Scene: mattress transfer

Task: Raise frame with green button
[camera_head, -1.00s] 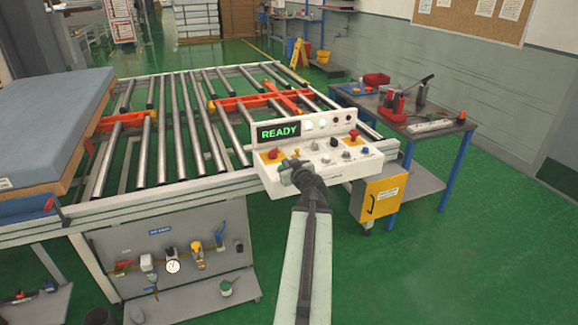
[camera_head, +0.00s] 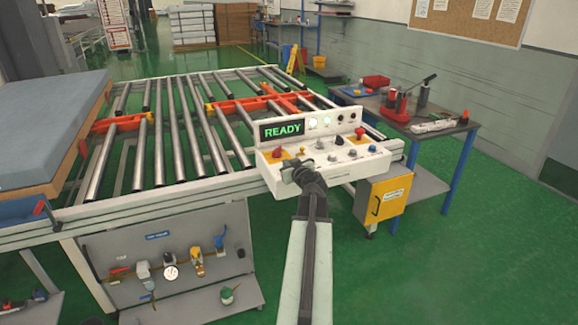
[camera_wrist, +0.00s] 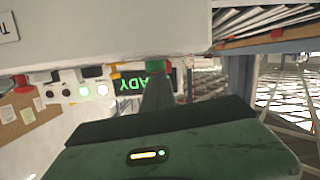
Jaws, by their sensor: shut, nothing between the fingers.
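The white control panel (camera_head: 275,185) stands at the roller table's front right corner, with a lit READY display (camera_head: 282,130). My gripper (camera_head: 297,168) is shut and empty over the left part of its button face. The green button (camera_wrist: 155,66) shows in the upside-down wrist view, right at the tip of my gripper (camera_wrist: 158,84); I cannot tell whether they touch. In the head view my gripper hides it. The orange-red frame bars (camera_head: 236,103) lie among the rollers; their height against the rollers is unclear.
A grey-blue mattress (camera_head: 50,120) lies at the left end of the roller table (camera_head: 150,205). Red knobs (camera_head: 360,133) and other buttons sit close by on the panel. A tool table (camera_head: 445,130) and a yellow box (camera_head: 382,198) stand to the right.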

